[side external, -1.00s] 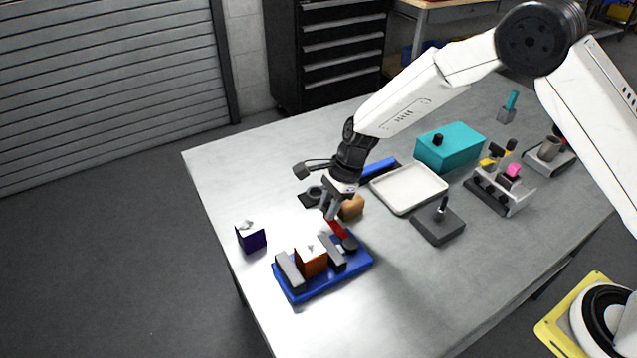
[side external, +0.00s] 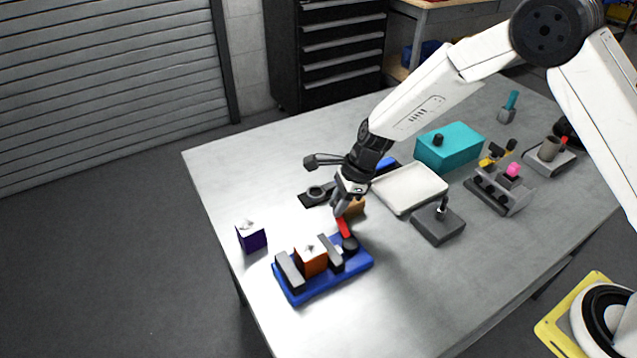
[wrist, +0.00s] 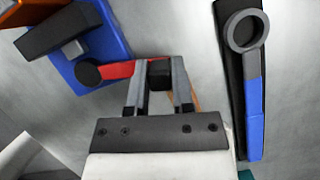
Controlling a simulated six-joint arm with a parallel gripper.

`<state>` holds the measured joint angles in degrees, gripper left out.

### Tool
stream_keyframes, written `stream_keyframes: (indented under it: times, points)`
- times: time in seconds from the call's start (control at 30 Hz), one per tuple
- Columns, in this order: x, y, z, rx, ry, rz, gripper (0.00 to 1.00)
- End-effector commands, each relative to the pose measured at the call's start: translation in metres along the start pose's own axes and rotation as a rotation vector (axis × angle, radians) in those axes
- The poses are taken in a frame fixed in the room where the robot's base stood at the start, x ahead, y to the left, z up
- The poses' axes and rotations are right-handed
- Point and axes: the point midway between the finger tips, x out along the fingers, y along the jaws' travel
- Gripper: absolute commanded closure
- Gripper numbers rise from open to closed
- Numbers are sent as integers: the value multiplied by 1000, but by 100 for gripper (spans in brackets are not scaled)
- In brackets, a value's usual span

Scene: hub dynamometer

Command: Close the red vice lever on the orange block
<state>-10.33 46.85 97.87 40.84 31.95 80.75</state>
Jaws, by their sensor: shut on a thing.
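The blue vice (side external: 322,283) sits at the table's near left corner. The orange block (side external: 311,258) stands between its two grey jaws; whether both jaws touch it I cannot tell. The red lever (side external: 343,228) rises from a dark round pivot at the vice's right side. In the wrist view the red lever (wrist: 118,69) runs from the pivot to a dark end between my fingers. My gripper (side external: 339,212) is shut on that end of the lever, and it also shows in the wrist view (wrist: 158,75).
A purple block (side external: 251,237) stands left of the vice. A tan block (side external: 355,207) is just behind my gripper. A blue-handled ring tool (wrist: 252,85) lies nearby. A white tray (side external: 409,188), a grey block with a post (side external: 438,224) and a teal box (side external: 450,148) stand to the right.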

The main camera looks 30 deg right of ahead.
Motion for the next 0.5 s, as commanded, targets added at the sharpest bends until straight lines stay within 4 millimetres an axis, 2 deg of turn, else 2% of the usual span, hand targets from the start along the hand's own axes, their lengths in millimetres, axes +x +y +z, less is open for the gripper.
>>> stream_keyframes:
  times: [0.27,0.3,0.37,0.4,0.5]
  points:
    - [-1,0,-1,9,0,-4,100]
    - [-1,0,-1,8,0,-4,61]
    - [-1,0,-1,8,0,-4,42]
    - [0,0,-1,8,0,-3,35]
    - [0,0,-1,7,0,-3,35]
